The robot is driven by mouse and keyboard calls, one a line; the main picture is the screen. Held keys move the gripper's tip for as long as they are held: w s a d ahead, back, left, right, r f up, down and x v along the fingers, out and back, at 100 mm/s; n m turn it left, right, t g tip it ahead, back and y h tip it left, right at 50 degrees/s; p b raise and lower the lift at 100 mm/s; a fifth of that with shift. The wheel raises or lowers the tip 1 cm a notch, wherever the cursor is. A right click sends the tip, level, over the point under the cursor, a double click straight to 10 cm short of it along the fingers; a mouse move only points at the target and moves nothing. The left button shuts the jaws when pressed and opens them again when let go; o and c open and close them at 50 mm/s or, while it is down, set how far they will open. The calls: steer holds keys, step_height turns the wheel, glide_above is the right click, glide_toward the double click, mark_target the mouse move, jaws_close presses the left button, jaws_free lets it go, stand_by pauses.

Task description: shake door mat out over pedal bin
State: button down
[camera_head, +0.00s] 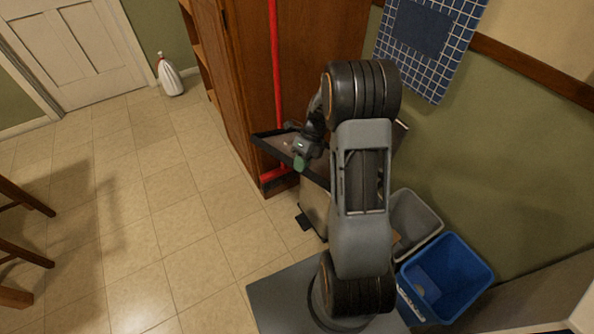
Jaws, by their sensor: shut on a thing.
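The door mat (270,143) is a flat, dark-rimmed piece with a brownish-grey top and a few small pale specks on it. It is held roughly level, and my arm hides much of its right part. My gripper (301,159), with a green tip showing, is shut on the mat near its front edge. The pedal bin (316,209) is a beige box on the floor below the mat, with a black pedal at its front left foot. Its top is hidden by the mat and my arm, so I cannot tell whether its lid is open.
A grey bin (418,222) and a blue bin (447,278) stand right of my arm. A red-handled broom (276,75) leans by the wooden cabinet (246,85). A blue checked cloth (448,45) hangs on the wall. A white bottle (170,79) stands far left. The left tile floor is mostly clear.

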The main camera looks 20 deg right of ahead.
steer(key=shift+g+y, duration=0.4)
steer(key=shift+y, duration=0.5)
steer(key=d+p, duration=0.1)
steer(key=w+d+r+p, duration=0.1)
steer(key=d+r+p, duration=0.1)
steer(key=shift+w+d+r, duration=0.25)
steer(key=shift+w, duration=0.1)
steer(key=shift+w+d+r+g+y+p, duration=0.15)
steer(key=shift+w+d+r+y+p, duration=0.1)
steer(key=shift+d+p, duration=0.2)
steer(key=shift+w+d+r+g+y+p, duration=0.2)
steer(key=shift+d+y+p, duration=0.1)
steer(key=shift+d+p, duration=0.15)
steer(key=shift+w+d+r+g+y+p, duration=0.15)
steer(key=shift+w+d+r+y+p, duration=0.1)
steer(key=shift+d+p, duration=0.2)
